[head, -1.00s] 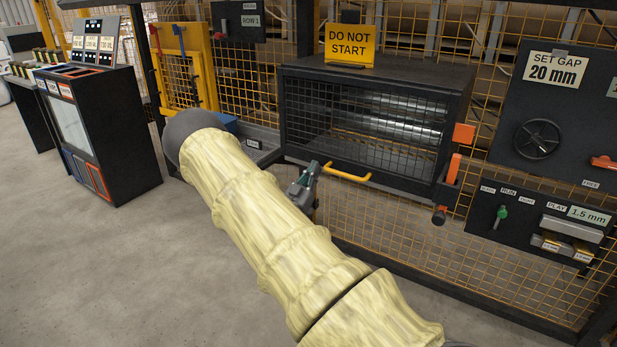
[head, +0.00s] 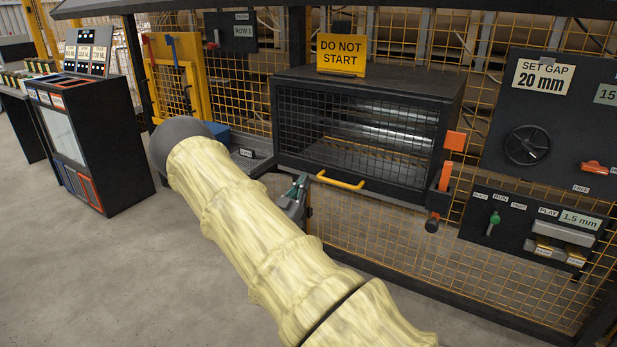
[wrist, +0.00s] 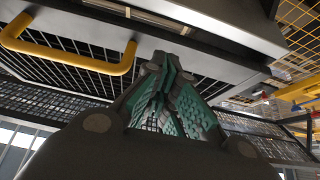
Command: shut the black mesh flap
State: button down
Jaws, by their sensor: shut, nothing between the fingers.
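The black mesh flap (head: 350,130) covers the front of the dark box in the head view, and rollers show through it. It hangs close to the box front; I cannot tell whether it is fully seated. Its yellow handle (head: 340,181) runs along the bottom edge. My gripper (head: 301,182) is shut and empty, just left of the handle and by the flap's lower edge. In the wrist view, the green-padded fingertips (wrist: 172,66) are together below the mesh and frame, with the yellow handle (wrist: 75,60) to their left. I cannot tell if they touch the frame.
A yellow "DO NOT START" sign (head: 342,55) stands on the box. Orange blocks (head: 450,150) sit at its right side. A control panel (head: 530,225) and handwheel (head: 527,145) are farther right. A dark cabinet (head: 95,140) stands left. The floor at lower left is clear.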

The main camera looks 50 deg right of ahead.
jog(key=d+f+v, duration=0.1)
jog(key=v, duration=0.9)
jog(key=shift+f, duration=0.5)
jog(key=shift+w+a, duration=0.1)
jog(key=s+a+f+n+t+y, duration=0.25)
jog(key=a+f+n+y, duration=0.35)
jog(key=f, duration=0.5)
jog(key=s+a+f+n+t+y, duration=0.25)
jog(key=a+f+y, duration=0.4)
jog(key=f, duration=0.35)
jog(key=s+a+f+n+g+y, duration=0.2)
jog(key=s+a+f+y, duration=0.25)
jog(key=s+a, duration=0.35)
jog(key=s+a+f+n+g+y, duration=0.25)
jog(key=s+a+f, duration=0.3)
jog(key=a, duration=0.45)
jog(key=s+a+r+n+g+y, duration=0.1)
jog(key=s+a+n+g+y, duration=0.3)
jog(key=s+a, duration=1)
notch_tip(320, 180, up, 20)
jog(key=s+d+m+p, duration=0.1)
jog(key=p, duration=1.9)
jog(key=shift+s+d+r, duration=0.25)
jog(key=shift+s, duration=0.1)
